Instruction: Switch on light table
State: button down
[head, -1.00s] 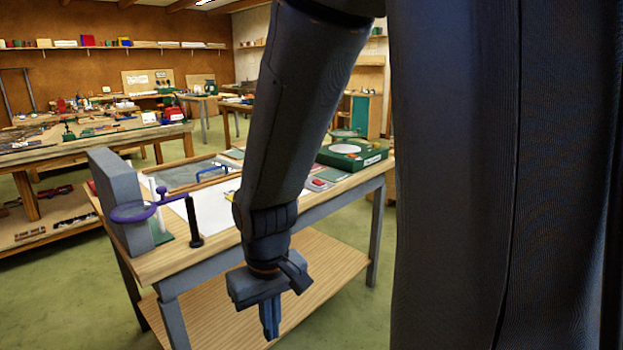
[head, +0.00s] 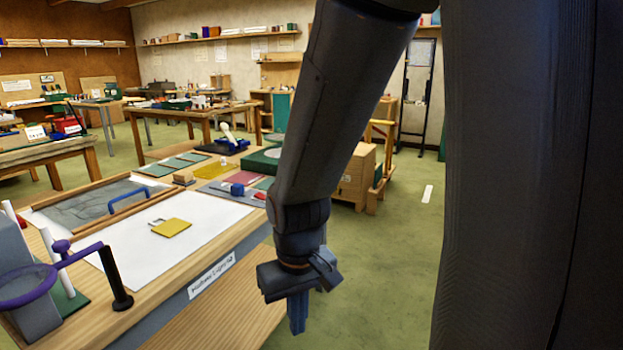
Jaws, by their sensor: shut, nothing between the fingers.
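A flat white panel (head: 205,222), which looks like the light table, lies on the wooden workbench (head: 222,252). A yellow square piece (head: 171,228) rests on it. I cannot tell whether it is lit. At its far right corner is a grey plate (head: 215,190) with a blue knob or block (head: 237,189) and a small red part (head: 260,196), partly behind my arm; I cannot tell which is a switch. My gripper (head: 297,316) is shut and empty, pointing down, apart from the bench and to the right of its front edge in the picture.
A magnifier with a purple ring (head: 30,284) and a black post (head: 114,280) stand at the bench's near left. A framed grey panel with a blue handle (head: 128,201) lies behind the white panel. A green box (head: 260,160) is partly hidden by my arm. Green floor (head: 395,260) is open at right.

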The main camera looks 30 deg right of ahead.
aim_at(260, 196)
jog(key=z, duration=0.65)
jog(key=i, duration=1.2)
jog(key=u, duration=0.1)
